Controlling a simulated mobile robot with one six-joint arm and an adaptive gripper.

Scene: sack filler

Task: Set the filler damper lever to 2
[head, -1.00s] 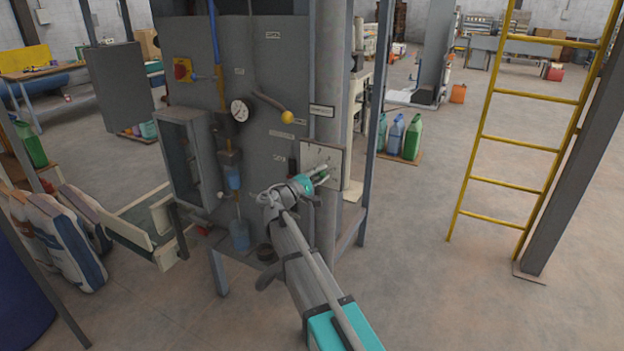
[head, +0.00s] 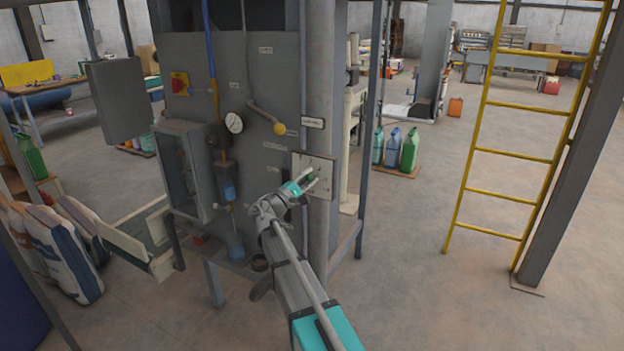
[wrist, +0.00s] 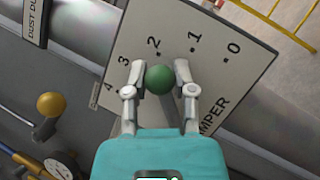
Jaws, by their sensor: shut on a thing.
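The filler damper plate (head: 326,166) is a pale plate on the machine's right side. In the wrist view the plate (wrist: 120,55) carries the marks 0 to 4 and part of the word DAMPER. The lever's green ball knob (wrist: 160,79) lies just below the 2 mark (wrist: 153,42), a little to its right. My gripper (wrist: 160,80) is shut on this knob, one finger on each side. In the head view my gripper (head: 308,184) reaches the plate from the lower left.
Another lever with a yellow knob (head: 280,129) and a gauge (head: 234,123) are left of the plate. A vertical pipe (head: 321,235) runs behind the plate. Several jugs (head: 393,148) stand behind. A yellow ladder (head: 468,190) is at right, with open floor before it.

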